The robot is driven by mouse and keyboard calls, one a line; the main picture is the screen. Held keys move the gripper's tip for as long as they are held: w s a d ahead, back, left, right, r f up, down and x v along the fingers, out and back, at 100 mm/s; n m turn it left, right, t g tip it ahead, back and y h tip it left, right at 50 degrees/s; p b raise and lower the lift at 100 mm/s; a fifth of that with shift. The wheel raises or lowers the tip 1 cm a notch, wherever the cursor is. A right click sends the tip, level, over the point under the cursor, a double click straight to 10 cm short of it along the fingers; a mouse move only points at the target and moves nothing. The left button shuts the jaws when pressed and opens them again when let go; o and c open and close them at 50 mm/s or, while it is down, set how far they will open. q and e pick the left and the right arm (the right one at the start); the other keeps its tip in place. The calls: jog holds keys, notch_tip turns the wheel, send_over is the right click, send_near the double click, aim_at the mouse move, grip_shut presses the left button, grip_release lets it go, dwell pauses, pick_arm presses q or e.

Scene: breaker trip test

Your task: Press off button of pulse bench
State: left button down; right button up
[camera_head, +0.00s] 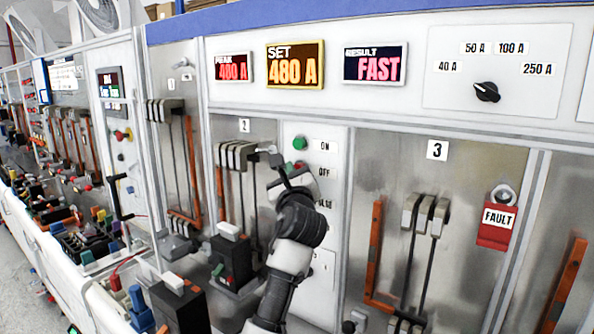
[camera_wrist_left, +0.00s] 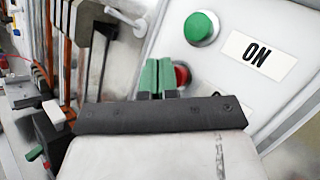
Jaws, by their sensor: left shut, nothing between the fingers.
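The pulse bench panel (camera_head: 325,142) carries a green button (camera_head: 299,142) beside an ON label and a lower position beside an OFF label (camera_head: 324,172). In the left wrist view the red button (camera_wrist_left: 183,75) shows just behind and right of my fingertips, partly covered by them. The green button (camera_wrist_left: 201,27) sits above it, clear of the fingers. My left gripper (camera_head: 284,171) is in front of the panel at about OFF height, shut and empty. Its green-tipped fingers (camera_wrist_left: 157,76) are together. I cannot tell whether they touch the red button. My right gripper is not in view.
Displays above read SET 480 A (camera_head: 295,66) and FAST (camera_head: 375,66). A rotary knob (camera_head: 487,92) is at upper right. A red FAULT tag (camera_head: 497,222) hangs in bay 3. A metal lever (camera_head: 268,149) projects left of the buttons. Breakers (camera_head: 232,262) stand on the bench at left.

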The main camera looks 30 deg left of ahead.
pick_arm(q)
jog(key=shift+w, duration=0.5)
dwell(0.4)
jog(key=shift+s, duration=0.1)
jog(key=shift+s+p, duration=0.75)
jog(key=shift+s, duration=0.1)
jog(key=s+p, duration=0.2)
jog(key=s, duration=0.1)
jog(key=s+p, duration=0.1)
jog(key=s, duration=0.1)
jog(key=shift+a, duration=0.25)
dwell(0.7)
